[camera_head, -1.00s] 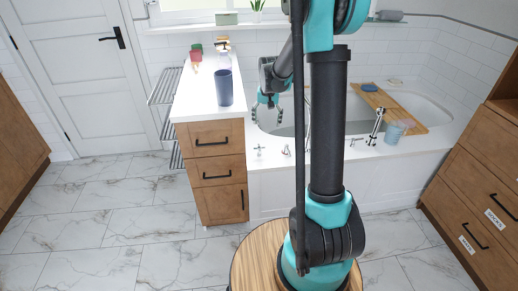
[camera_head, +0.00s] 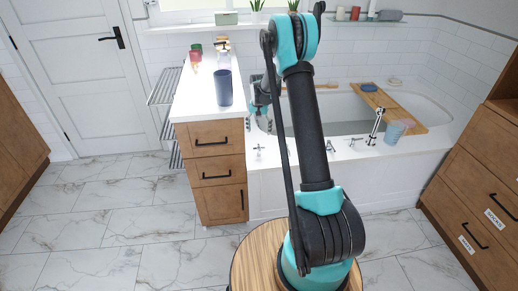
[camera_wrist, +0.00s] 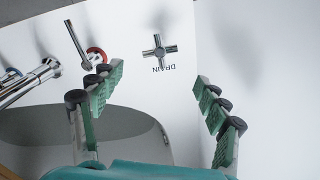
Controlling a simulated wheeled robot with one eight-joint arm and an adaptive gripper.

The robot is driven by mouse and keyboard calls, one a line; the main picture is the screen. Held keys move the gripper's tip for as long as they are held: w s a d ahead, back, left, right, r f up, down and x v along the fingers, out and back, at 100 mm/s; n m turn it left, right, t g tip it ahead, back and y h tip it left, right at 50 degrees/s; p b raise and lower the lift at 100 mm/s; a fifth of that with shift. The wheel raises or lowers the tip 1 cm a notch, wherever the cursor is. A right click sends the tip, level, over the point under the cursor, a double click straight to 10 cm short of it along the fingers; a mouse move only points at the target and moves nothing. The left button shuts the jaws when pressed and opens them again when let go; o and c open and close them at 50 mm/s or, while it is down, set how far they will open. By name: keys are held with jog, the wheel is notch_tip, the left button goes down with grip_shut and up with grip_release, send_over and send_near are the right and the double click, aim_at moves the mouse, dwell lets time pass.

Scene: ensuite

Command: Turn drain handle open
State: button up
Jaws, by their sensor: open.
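The drain handle (camera_wrist: 160,46) is a small chrome cross on the white tub rim, with an upside-down DRAIN label (camera_wrist: 164,68) beside it in the wrist view. In the head view the handle (camera_head: 258,151) sits on the near tub rim, just right of the wooden cabinet. My gripper (camera_wrist: 160,80) is open and empty. Its two green-padded fingers stand wide apart, with the handle showing beyond and between them, not touched. In the head view my gripper (camera_head: 262,122) is above the tub edge, partly hidden behind my arm.
A lever with a red-ringed base (camera_wrist: 96,55) and a chrome spout (camera_wrist: 30,82) are left of the handle in the wrist view. A blue cup (camera_head: 223,88) stands on the cabinet top (camera_head: 196,105) close to my gripper. A wooden tray (camera_head: 405,112) lies across the bathtub (camera_head: 437,112).

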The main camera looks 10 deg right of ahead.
aim_at(259, 147)
notch_tip(259, 147, down, 12)
jog(key=shift+r, duration=0.15)
jog(key=shift+c, duration=0.6)
jog(key=c, duration=1)
jog(key=shift+c, duration=0.2)
